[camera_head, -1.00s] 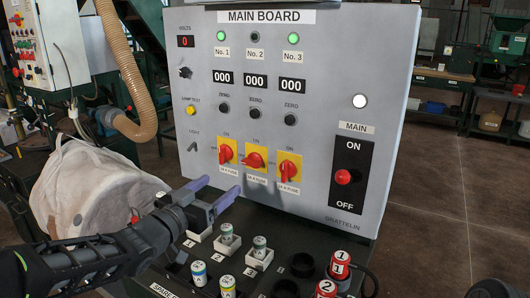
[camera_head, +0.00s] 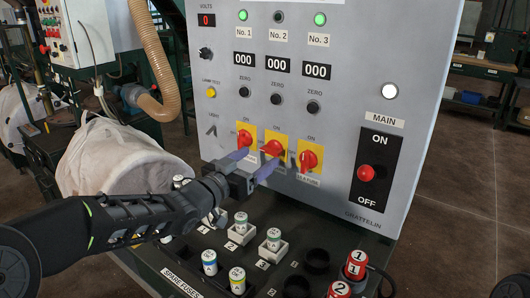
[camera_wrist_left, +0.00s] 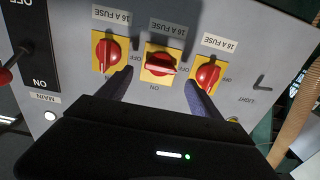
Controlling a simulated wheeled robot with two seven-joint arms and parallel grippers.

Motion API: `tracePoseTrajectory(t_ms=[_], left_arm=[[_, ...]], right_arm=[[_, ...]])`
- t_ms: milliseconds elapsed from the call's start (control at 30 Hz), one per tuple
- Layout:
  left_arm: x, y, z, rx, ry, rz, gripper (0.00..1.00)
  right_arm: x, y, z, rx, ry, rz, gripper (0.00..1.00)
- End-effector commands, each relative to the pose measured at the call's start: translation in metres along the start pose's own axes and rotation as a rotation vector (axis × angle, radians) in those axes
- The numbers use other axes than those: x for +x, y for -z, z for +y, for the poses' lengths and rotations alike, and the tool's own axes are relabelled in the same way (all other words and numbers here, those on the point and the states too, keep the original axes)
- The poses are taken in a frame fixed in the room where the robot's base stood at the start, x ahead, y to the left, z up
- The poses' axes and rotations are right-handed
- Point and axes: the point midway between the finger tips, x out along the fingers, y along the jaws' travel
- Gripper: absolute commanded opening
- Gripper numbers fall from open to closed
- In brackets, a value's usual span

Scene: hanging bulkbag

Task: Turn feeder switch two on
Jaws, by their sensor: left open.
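Feeder switch two (camera_head: 272,147) is the middle red knob on a yellow plate; it also shows in the left wrist view (camera_wrist_left: 159,65), its handle lying crosswise. Switch one (camera_head: 244,138) and switch three (camera_head: 308,160) flank it, with handles upright. My left gripper (camera_head: 258,163) is open in front of the panel, just below switch two. In the left wrist view its fingers (camera_wrist_left: 158,82) stand apart on either side of switch two; contact cannot be told. Lamp No. 2 (camera_head: 278,17) is dark; lamps No. 1 (camera_head: 243,15) and No. 3 (camera_head: 320,19) are green.
The main switch (camera_head: 367,173) is on the panel's right. Below the panel, a dark shelf holds fuses (camera_head: 241,222) in white holders and red-capped fuses (camera_head: 356,263). A white bag (camera_head: 115,158) is at the left.

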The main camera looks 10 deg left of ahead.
Motion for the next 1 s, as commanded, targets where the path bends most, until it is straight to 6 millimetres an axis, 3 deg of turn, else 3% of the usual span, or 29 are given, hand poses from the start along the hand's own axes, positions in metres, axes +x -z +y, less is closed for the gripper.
tracePoseTrajectory(t_ms=[233,600,1000], left_arm=[[0.035,0.000,0.001,-0.001,-0.001,-0.001,0.75],[0.042,0.000,0.000,0.000,0.000,-0.001,0.75],[0.042,0.000,0.000,0.000,0.001,0.000,0.42]], right_arm=[[-0.006,0.000,-0.002,0.000,0.000,0.000,0.36],[-0.006,0.000,-0.002,0.000,0.000,0.000,0.36],[-0.006,0.000,-0.002,0.000,0.000,0.000,0.36]])
